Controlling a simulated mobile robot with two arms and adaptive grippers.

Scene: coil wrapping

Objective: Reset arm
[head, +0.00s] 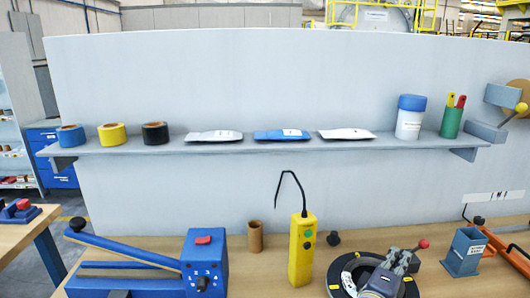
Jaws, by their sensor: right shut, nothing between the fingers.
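A dark form at the bottom edge, over the black ring-shaped device (340,275), appears to be my right gripper (384,285). It is small and partly cut off, and it looks shut with nothing held. I cannot tell whether it touches the ring. A grey clamp with a red ball handle (421,244) stands just behind it. My left gripper is not in view.
A yellow handheld controller (301,250) stands left of the ring, beside a brown tube (255,236). A blue lever machine (205,262) fills the left. A grey-blue holder (464,252) stands right. Tape rolls, packets and containers line the wall shelf (300,145).

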